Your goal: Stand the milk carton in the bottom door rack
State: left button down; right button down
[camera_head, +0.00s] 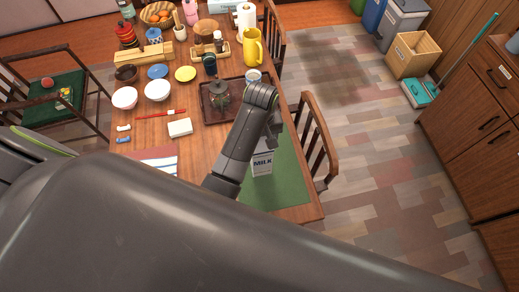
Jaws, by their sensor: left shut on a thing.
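The milk carton (262,164) is white with the dark word MILK on its side. It is at the green mat (287,190) near the front end of the wooden table, and I cannot tell if its base touches the mat. My left gripper (270,137) is shut on the carton's upper part from above, and its wrist hides the top. My right gripper is not in view. No door rack shows in this view.
A dark tray (207,117) with a glass jar stands left of my arm. Bowls, a yellow pitcher (252,47) and several small items crowd the far table. Chairs (319,140) stand at the right edge. The floor to the right is open, with wooden cabinets (480,120) beyond.

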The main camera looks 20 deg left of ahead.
pick_arm(q)
jog(key=shift+w+f+p, duration=0.1)
jog(key=shift+f+p, duration=0.4)
jog(key=shift+f, duration=2.8)
jog(key=shift+c, duration=1.6)
grip_release()
jog(key=shift+f, duration=0.1)
